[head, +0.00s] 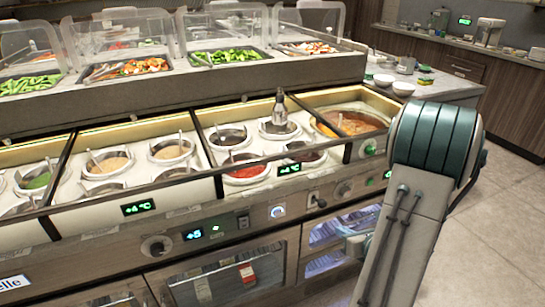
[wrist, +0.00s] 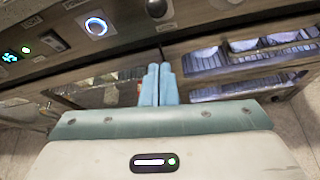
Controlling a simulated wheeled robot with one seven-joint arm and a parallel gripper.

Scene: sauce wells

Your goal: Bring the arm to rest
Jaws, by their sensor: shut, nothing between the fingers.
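My gripper (wrist: 158,84) shows in the wrist view as two blue-grey fingers pressed together, with nothing between them. It points at the front of the serving counter, below the knobs and the lit ring button (wrist: 96,26). In the head view my arm (head: 425,170) stands at the right, in front of the counter's right end. It hides part of that end. The fingers are hard to make out in the head view.
The counter holds several sauce wells, among them a red sauce (head: 245,172) and a large orange one (head: 352,124). Trays of vegetables (head: 225,57) sit behind under clear guards. Open floor (head: 510,220) lies at the right.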

